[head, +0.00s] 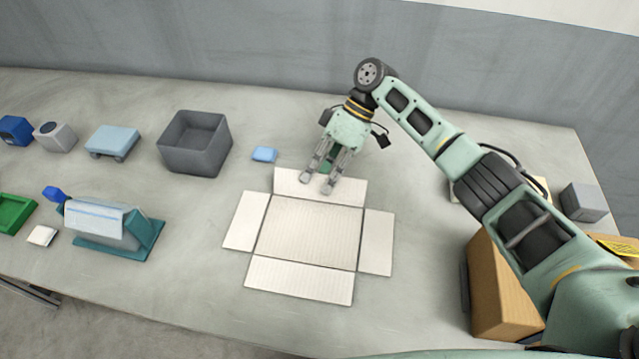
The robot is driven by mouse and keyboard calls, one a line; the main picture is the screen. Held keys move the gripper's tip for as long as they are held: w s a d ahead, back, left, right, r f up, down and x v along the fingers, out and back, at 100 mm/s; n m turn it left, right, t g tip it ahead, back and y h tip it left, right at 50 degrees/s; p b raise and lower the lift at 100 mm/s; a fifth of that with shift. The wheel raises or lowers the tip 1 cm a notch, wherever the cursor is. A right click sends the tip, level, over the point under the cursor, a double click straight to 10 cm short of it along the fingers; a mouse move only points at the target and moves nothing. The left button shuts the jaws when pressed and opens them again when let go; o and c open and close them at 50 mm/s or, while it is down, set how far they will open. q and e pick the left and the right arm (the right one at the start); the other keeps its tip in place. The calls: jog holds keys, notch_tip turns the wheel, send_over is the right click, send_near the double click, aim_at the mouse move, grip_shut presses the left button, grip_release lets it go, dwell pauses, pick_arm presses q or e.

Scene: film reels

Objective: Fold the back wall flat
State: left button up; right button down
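A white cardboard piece (308,232) lies on the table in the middle, with four walls around its ribbed base. The left wall (246,221), right wall (378,243) and front wall (298,280) lie spread outward and look flat. The back wall (290,181) also extends outward and looks flat or nearly so; its exact angle is hard to tell. My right gripper (317,188) points down over the back wall, its two fingers apart and nothing seen between the tips. The fingertips hide part of that wall; whether they touch it is unclear. My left gripper is out of view.
A grey open bin (195,143) and a small blue block (265,154) stand behind and left. A teal stand (118,233) and a green tray (14,213) are at the left. A brown box (497,287) is under my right arm.

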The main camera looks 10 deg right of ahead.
jog(key=shift+w+f, duration=0.1)
dwell(0.3)
jog(key=c, duration=2)
grip_release()
jog(key=v, duration=1.2)
jog(key=shift+w+f, duration=0.1)
